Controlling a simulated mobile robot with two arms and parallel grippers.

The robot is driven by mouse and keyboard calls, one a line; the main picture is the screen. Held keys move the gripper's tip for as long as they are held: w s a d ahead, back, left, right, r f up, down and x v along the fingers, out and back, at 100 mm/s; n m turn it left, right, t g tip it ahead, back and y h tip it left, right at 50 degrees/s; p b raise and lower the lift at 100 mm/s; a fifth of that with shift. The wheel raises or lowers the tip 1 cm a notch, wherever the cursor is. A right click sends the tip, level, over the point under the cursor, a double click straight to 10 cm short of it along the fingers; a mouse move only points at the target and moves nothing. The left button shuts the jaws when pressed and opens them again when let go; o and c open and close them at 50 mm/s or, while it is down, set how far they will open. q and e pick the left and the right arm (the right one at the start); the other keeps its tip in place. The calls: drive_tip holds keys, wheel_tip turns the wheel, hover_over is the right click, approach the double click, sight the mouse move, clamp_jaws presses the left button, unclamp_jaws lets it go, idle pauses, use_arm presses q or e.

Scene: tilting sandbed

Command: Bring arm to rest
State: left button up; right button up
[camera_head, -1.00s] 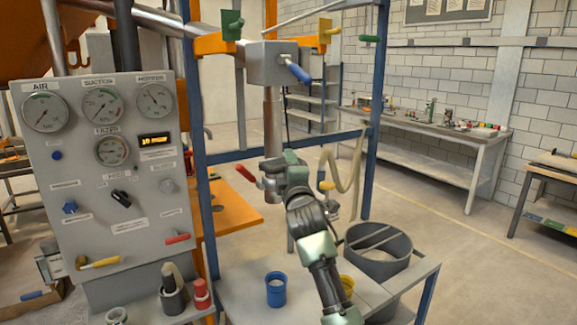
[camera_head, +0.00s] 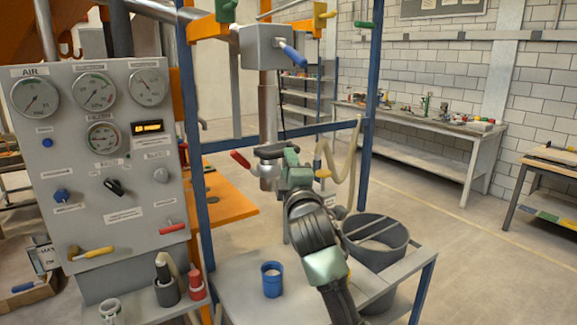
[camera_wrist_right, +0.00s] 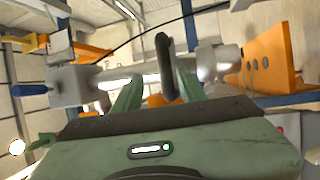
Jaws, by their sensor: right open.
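My right arm rises from the bottom of the head view. Its gripper (camera_head: 268,152) is at the vertical metal pipe (camera_head: 268,115), just right of a red-handled lever (camera_head: 240,159). In the right wrist view the two green fingers of the gripper (camera_wrist_right: 157,90) stand apart. A dark curved handle (camera_wrist_right: 165,66) shows between or just beyond them; I cannot tell whether they touch it. Nothing is clearly held. My left gripper is in neither view.
A control panel (camera_head: 75,190) with gauges stands at left. A blue-framed stand surrounds the pipe, with a grey box (camera_head: 268,47) above. A blue cup (camera_head: 272,279) stands on the low table (camera_head: 245,268). A grey bin (camera_head: 385,262) is right of my arm. Open floor lies further right.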

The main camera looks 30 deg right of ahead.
drive_tip(key=s+a+f+m+g+y, duration=0.1)
drive_tip(key=s+a+f+m+g, duration=0.3)
drive_tip(key=f, duration=0.6)
drive_tip(key=s+a+f+g+y, duration=0.1)
drive_tip(key=s+f+y, duration=0.1)
drive_tip(key=s+f, duration=0.6)
drive_tip(key=s+a+f+m+g+y, duration=0.1)
drive_tip(key=s+a+f+m+g, duration=0.15)
drive_tip(key=f, duration=0.95)
drive_tip(key=s+a+f+m+g+y, duration=0.1)
drive_tip(key=s+a+f+m+g, duration=0.2)
drive_tip(key=s, duration=0.6)
drive_tip(key=s+a+f+g+y, duration=0.1)
drive_tip(key=s+a+f+g, duration=0.1)
drive_tip(key=s+f, duration=0.55)
drive_tip(key=s+a+f+m+g, duration=0.2)
drive_tip(key=s+g, duration=0.1)
drive_tip(key=s, duration=0.8)
wheel_tip(320, 180, down, 29)
drive_tip(key=s+g+b, duration=0.1)
drive_tip(key=s+b, duration=0.1)
drive_tip(key=s+d+f+g+b, duration=0.1)
drive_tip(key=s+d+f+b, duration=0.1)
drive_tip(key=s+f, duration=1.4)
drive_tip(key=shift+s+d+f, duration=0.15)
drive_tip(key=shift+d+f, duration=0.25)
drive_tip(key=shift+f, duration=0.5)
